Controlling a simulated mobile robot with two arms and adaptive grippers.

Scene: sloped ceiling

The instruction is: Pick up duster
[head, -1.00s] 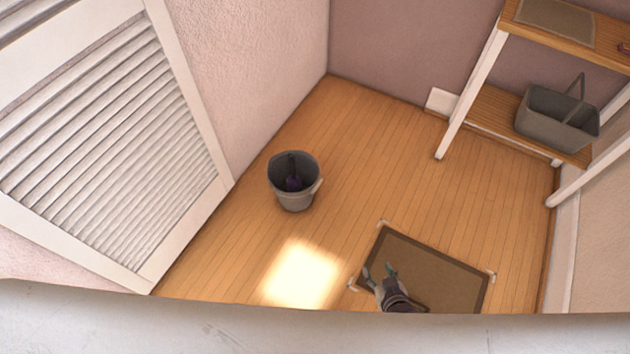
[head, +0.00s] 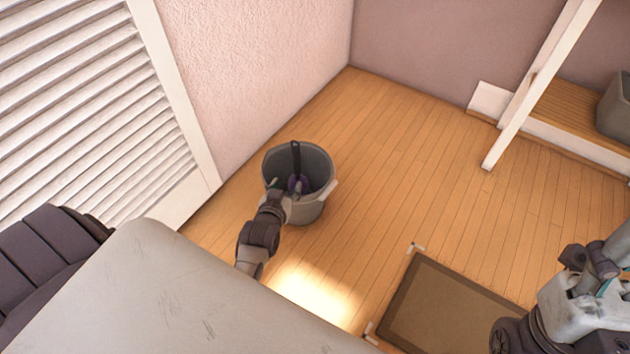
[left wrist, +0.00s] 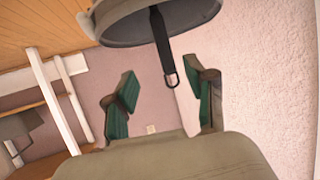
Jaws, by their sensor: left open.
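The duster stands in a grey bucket (head: 322,204). In the left wrist view the two green-padded fingers of the left gripper (left wrist: 160,92) are spread apart. The duster's black handle (left wrist: 162,45) shows between and beyond them, under the bucket rim (left wrist: 120,40). My right arm's end (head: 585,290) is at the right edge, its jaws unclear.
A framed brown mat (head: 450,305) lies on the wooden floor (head: 415,165). A white-legged shelf (head: 535,90) with a grey basket (head: 616,105) stands at the right. A louvred door (head: 90,110) and pink wall (head: 245,70) are left of the bucket.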

